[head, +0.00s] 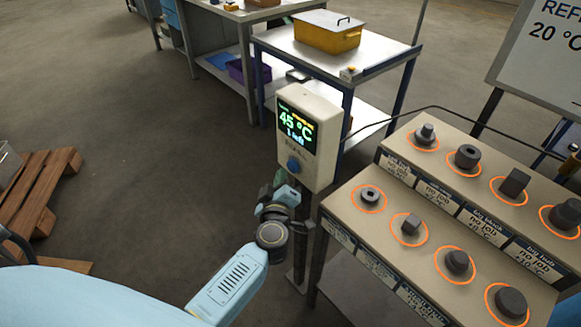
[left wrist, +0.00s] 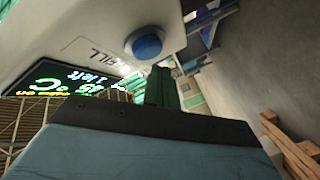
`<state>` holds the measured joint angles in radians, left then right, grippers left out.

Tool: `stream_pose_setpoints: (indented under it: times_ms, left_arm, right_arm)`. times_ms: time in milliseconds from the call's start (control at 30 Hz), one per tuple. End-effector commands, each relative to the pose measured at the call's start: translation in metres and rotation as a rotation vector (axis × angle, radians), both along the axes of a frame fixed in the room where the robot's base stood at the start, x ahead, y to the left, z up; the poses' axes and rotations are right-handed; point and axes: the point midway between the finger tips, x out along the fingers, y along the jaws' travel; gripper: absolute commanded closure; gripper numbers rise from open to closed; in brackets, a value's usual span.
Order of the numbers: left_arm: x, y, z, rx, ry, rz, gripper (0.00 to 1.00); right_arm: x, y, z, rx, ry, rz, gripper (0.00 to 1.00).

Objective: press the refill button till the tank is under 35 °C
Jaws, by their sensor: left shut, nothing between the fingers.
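The control box (head: 310,138) is a pale unit on a post in the middle of the head view. Its screen (head: 296,125) reads 45 °C with "1 left" below. The blue round refill button (head: 293,165) is on the box's front under the screen; it also shows in the left wrist view (left wrist: 147,44), beside partly cut-off lettering. My left gripper (head: 286,192) is shut and empty, just below the button. In the left wrist view its fingers (left wrist: 161,86) point toward the box near the button, seemingly apart from it. The tank is not identifiable. My right gripper is not in view.
A stepped bench (head: 345,215) with several dark metal parts in orange rings stands right of the box. A blue-legged table (head: 285,42) with a yellow bin (head: 328,34) is behind. A wooden pallet (head: 35,190) lies at left. A sign (head: 545,60) reads 20 °C.

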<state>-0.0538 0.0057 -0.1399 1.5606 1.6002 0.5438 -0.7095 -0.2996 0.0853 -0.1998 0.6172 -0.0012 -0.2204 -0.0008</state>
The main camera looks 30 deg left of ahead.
Motion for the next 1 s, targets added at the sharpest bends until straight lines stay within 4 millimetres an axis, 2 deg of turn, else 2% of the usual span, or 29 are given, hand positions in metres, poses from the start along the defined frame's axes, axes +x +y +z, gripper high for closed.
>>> stream_pose_setpoints:
  times_ms: [1000]
  left_arm:
    - [0.0001,0.0,0.0,0.0,0.0,0.0,1.0]
  right_arm:
    - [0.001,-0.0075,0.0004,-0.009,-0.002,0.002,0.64]
